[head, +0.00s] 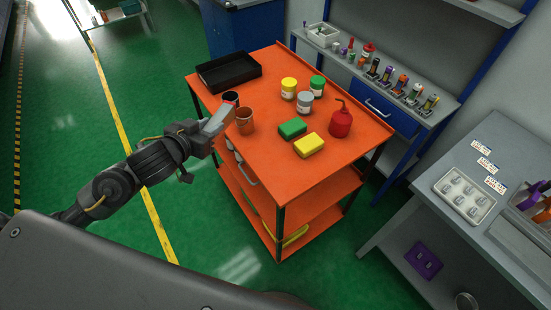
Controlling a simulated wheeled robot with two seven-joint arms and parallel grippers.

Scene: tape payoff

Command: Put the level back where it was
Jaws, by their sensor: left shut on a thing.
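My right gripper is not in view.
The orange cart top (255,160) carries a black tray (229,72), several paint cans, green (292,128) and yellow (309,145) blocks and a red oil can (340,121). A blue-framed workbench (400,118) stands behind, a grey table (470,150) at right. Green floor lies clear at left.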

